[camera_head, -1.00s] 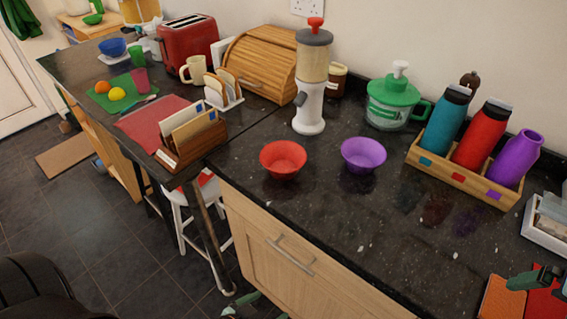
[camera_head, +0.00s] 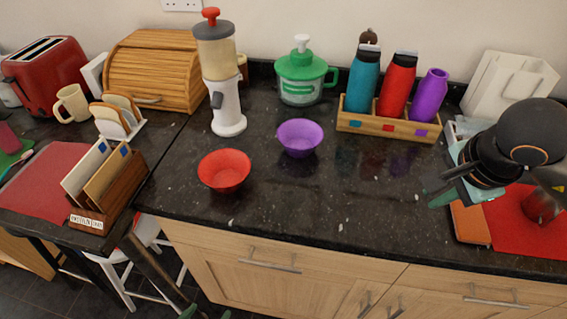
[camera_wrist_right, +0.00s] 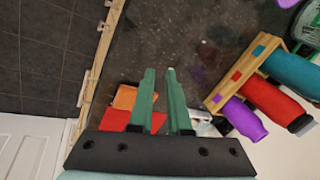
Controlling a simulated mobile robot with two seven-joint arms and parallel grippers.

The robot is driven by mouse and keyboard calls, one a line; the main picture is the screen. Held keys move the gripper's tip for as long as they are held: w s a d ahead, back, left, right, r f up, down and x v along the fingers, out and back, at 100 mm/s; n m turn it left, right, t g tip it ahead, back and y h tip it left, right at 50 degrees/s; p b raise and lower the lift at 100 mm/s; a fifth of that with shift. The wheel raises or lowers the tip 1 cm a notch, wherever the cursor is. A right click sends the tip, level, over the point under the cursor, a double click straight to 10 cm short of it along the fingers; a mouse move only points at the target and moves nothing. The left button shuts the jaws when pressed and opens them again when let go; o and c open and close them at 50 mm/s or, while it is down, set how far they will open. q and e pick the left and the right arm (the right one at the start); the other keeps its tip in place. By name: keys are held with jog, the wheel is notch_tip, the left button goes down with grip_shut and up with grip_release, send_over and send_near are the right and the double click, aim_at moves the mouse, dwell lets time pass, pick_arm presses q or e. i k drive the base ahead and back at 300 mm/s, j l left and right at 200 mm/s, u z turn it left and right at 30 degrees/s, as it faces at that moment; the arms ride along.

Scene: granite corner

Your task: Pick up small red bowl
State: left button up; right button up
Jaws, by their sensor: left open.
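The small red bowl (camera_head: 224,171) stands upright on the dark granite counter, left of a purple bowl (camera_head: 300,137), in the head view. It looks empty, and nothing touches it. My left gripper (camera_head: 206,314) barely shows at the bottom edge, below the counter front and well short of the red bowl; its green fingertips are apart. My right gripper (camera_head: 436,193) is over the right part of the counter, far from the red bowl. In the right wrist view its green fingers (camera_wrist_right: 160,73) are apart with nothing between them. The red bowl is not seen there.
A white-and-grey dispenser (camera_head: 224,82) stands close behind the red bowl. A green-lidded jar (camera_head: 302,75) and a wooden bottle rack (camera_head: 388,124) stand farther back. A letter holder (camera_head: 105,190) is at left. Counter in front of the bowls is clear.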

aim_at(225, 171)
jog(key=j, duration=0.6)
jog(key=i+j, duration=0.15)
jog(key=j, duration=1.1)
jog(key=i, duration=0.05)
